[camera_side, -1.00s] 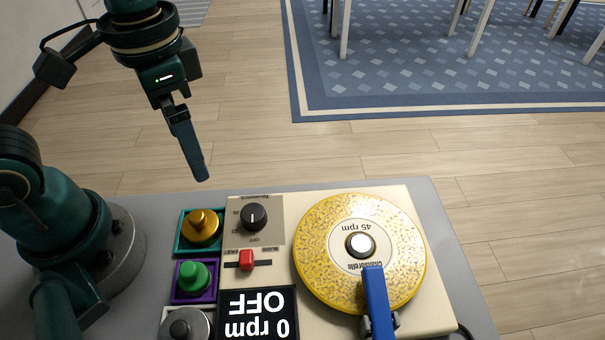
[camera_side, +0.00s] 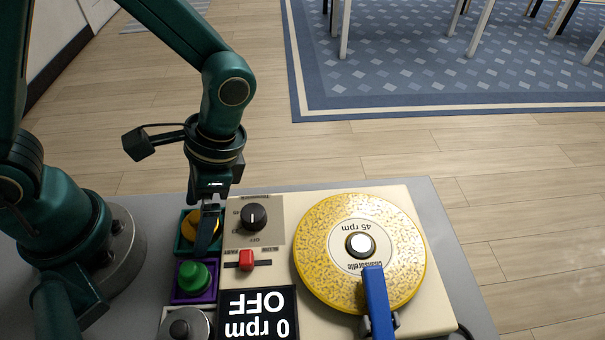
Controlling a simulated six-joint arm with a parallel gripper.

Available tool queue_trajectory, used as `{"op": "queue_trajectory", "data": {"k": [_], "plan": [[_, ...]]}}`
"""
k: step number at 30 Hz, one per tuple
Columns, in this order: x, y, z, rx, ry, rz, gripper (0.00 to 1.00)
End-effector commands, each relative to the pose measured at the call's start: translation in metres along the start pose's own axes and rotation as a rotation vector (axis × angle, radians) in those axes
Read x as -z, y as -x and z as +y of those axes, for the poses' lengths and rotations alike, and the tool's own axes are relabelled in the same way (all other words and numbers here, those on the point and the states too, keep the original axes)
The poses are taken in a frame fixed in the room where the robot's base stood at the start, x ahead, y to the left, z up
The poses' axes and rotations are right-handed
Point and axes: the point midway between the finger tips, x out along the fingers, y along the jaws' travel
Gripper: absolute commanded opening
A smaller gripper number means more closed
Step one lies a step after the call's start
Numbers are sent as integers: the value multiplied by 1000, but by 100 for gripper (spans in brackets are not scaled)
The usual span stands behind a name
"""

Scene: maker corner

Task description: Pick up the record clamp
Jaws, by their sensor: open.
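Three knobbed, clamp-like pieces stand in a column of square holders left of the turntable: a gold one (camera_side: 190,226) in a teal holder (camera_side: 184,246), a green one (camera_side: 193,277) in a purple holder (camera_side: 178,297), and a grey one (camera_side: 186,328) at the bottom edge. Which is meant by the record clamp is not marked. My gripper (camera_side: 207,243) is open and points down at the gold piece, its near finger hiding part of it. Whether it touches the piece cannot be seen.
The cream turntable (camera_side: 420,205) carries a yellow record (camera_side: 320,245) with a white-topped centre (camera_side: 361,244). A blue tonearm (camera_side: 376,295) reaches over the record's lower edge. A black knob (camera_side: 253,217), a red slider (camera_side: 246,259) and a display reading OFF (camera_side: 258,315) sit close right of the holders.

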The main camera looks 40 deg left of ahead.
Motion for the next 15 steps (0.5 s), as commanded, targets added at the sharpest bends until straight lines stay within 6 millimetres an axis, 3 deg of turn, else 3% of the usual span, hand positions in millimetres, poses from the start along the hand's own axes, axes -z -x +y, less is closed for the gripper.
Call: {"op": "queue_trajectory", "data": {"k": [9, 11, 15], "plan": [[0, -4, 0, 0, 0, 0, 100], [0, -4, 0, 0, 0, 0, 81], [0, -4, 0, 0, 0, 0, 27]]}}
